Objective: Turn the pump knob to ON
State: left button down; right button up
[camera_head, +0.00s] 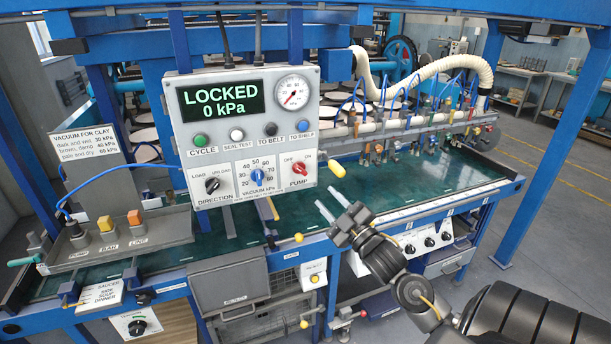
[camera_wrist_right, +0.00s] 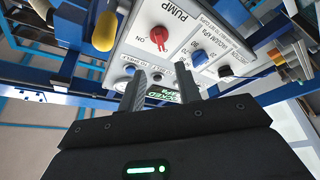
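The red pump knob (camera_head: 299,169) is at the lower right of the white control panel (camera_head: 333,95), between the OFF and ON marks. Its exact pointing is too small to tell. The knob also shows in the right wrist view (camera_wrist_right: 159,37), beyond my fingers. The display (camera_head: 222,101) reads LOCKED, 0 kPa. My right gripper (camera_head: 332,202) is open and empty, below and right of the knob, apart from the panel. In the wrist view its two fingers (camera_wrist_right: 161,75) stand apart with a clear gap. My left gripper is not in view.
A yellow-tipped lever (camera_head: 337,168) sticks out at the panel's lower right, close to the knob. The blue vacuum knob (camera_head: 256,178) and black direction knob (camera_head: 212,185) are to its left. The green table (camera_head: 400,180) and a blue frame lie behind and below.

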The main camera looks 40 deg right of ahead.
aim_at(301, 171)
jog(key=p+x, duration=0.4)
jog(key=x, duration=0.5)
jog(key=shift+w+r, duration=0.1)
jog(key=shift+w, duration=0.85)
grip_shut()
